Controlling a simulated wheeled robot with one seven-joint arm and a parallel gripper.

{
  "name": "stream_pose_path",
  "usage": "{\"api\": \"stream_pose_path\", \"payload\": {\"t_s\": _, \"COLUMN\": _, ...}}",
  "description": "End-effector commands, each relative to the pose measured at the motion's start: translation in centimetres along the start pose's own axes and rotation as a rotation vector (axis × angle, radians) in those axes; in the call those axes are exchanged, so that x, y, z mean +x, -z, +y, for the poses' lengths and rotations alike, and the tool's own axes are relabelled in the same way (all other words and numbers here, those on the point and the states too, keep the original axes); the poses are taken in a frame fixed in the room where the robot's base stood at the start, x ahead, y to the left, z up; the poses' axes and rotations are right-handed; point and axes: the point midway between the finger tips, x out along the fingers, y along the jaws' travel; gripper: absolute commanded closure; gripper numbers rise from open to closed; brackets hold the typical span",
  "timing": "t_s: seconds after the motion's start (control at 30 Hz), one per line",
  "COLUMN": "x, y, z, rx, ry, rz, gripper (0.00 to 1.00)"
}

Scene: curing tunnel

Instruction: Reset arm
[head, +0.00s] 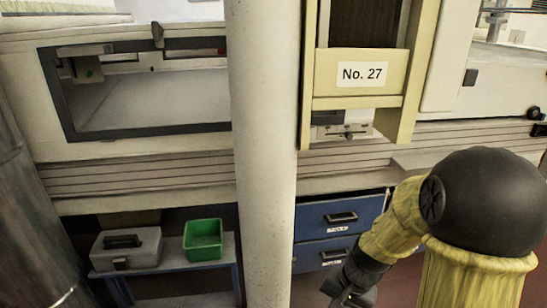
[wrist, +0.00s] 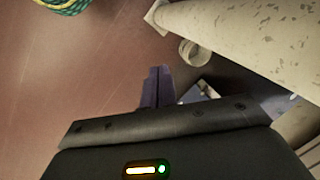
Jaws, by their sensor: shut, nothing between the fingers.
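My gripper (wrist: 157,88) shows in the wrist view as two dark fingers pressed together, with nothing between them. It points toward the reddish floor (wrist: 80,80). In the head view my yellow and black arm bends down at the right, and the gripper (head: 350,297) is partly cut off at the bottom edge. It is in front of the blue drawers (head: 338,215), to the right of the white column (head: 262,150).
The white column stands close in front, and its base shows in the wrist view. A cream panel marked No. 27 (head: 362,88) hangs above. A low bench (head: 165,269) holds a grey case (head: 127,250) and a green bin (head: 203,240). A coiled green rope (wrist: 66,5) lies on the floor.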

Motion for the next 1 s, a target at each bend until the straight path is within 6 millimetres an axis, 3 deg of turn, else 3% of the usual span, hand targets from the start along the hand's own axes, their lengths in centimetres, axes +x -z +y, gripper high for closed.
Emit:
{"api": "stream_pose_path", "payload": {"t_s": 0.1, "x": -1.7, "y": -1.6, "z": 0.7, "rx": -0.157, "ry": -0.069, "rz": 0.070, "gripper": 1.00}}
{"api": "stream_pose_path", "payload": {"t_s": 0.47, "x": -4.9, "y": -4.4, "z": 1.8, "rx": -0.483, "ry": -0.177, "rz": 0.211, "gripper": 1.00}}
{"api": "stream_pose_path", "payload": {"t_s": 0.8, "x": -10.1, "y": -4.4, "z": 0.7, "rx": -0.480, "ry": -0.178, "rz": 0.208, "gripper": 1.00}}
{"api": "stream_pose_path", "payload": {"t_s": 1.0, "x": -14.5, "y": -4.6, "z": -0.4, "rx": -0.479, "ry": -0.178, "rz": 0.208, "gripper": 1.00}}
